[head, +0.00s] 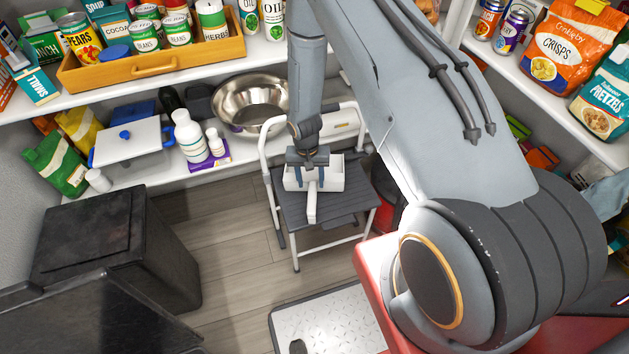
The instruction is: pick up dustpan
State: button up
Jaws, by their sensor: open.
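The dustpan (334,179) is white, with an open pan at the back and a short handle pointing toward me. It lies on the dark top of a step stool (345,204) in the middle of the head view. My gripper (311,182) points down over the dustpan, its two bluish fingers apart on either side of the pan's middle, near where the handle joins. The gripper is open. The arm above hides part of the pan's back, and I cannot tell whether the fingers touch it.
The stool's white frame (266,150) rises behind the dustpan. A metal bowl (240,100) and white bottles (190,138) stand on the lower shelf behind. A black bin (120,250) is at the left. Wooden floor (232,225) lies clear between bin and stool.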

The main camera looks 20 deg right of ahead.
aim_at(313, 185)
jog(key=f, duration=0.2)
jog(key=f+p, duration=0.1)
jog(key=shift+s+d+f, duration=0.1)
jog(key=shift+s+d, duration=0.15)
jog(key=shift+s, duration=0.1)
jog(key=shift+f, duration=0.75)
jog(key=shift+d, duration=0.1)
grip_shut()
